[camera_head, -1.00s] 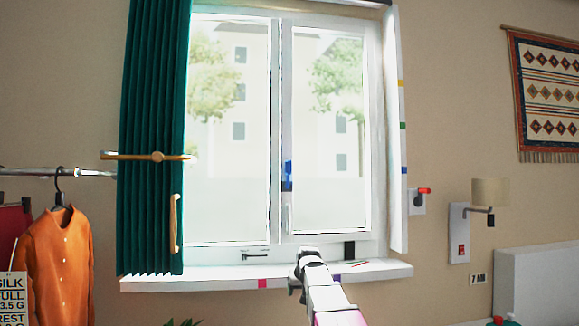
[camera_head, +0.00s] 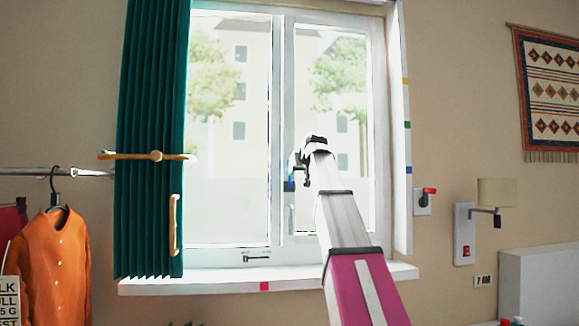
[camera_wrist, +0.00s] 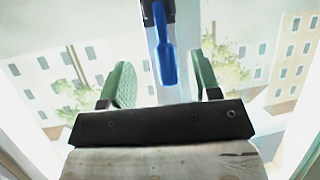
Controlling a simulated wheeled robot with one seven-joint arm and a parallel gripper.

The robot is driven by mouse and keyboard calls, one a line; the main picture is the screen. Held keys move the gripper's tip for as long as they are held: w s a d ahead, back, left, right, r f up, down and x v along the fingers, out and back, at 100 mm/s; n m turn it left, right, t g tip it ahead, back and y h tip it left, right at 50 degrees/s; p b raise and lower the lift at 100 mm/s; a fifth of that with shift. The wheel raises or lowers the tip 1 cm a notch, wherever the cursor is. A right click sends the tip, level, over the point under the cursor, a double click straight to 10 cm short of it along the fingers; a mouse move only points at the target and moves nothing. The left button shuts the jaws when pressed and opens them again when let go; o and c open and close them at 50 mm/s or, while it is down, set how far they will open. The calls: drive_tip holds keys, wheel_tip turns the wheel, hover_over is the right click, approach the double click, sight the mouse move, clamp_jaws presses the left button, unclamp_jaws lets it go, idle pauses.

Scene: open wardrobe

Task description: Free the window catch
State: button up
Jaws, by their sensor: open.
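The window (camera_head: 230,120) has pale frames and glass. A blue catch (camera_head: 290,184) is on its middle upright, partly hidden by my gripper. In the wrist view the catch (camera_wrist: 166,55) is a blue lever hanging from a dark mount, pointing down the picture. My gripper (camera_head: 300,170) is raised in front of the middle upright, at the catch's height. In the wrist view its green-padded fingers (camera_wrist: 162,80) are open, one on each side of the lever, with gaps. I see no contact with the lever. How far it lies in depth I cannot tell.
A teal curtain (camera_head: 150,110) with a wooden tie bar (camera_head: 135,155) hangs at left. The white sill (camera_head: 200,284) runs below, and an open shutter-like edge (camera_head: 404,130) stands at right. A wall lamp (camera_head: 493,192) and a red-knobbed switch (camera_head: 426,192) are farther right.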

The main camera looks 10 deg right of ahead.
wheel_tip(320, 180, up, 7)
drive_tip(key=t, duration=0.1)
drive_tip(key=x, duration=1)
drive_tip(key=shift+s+a+f, duration=0.15)
drive_tip(key=shift+a+f, duration=0.05)
drive_tip(key=shift+f, duration=0.1)
clamp_jaws()
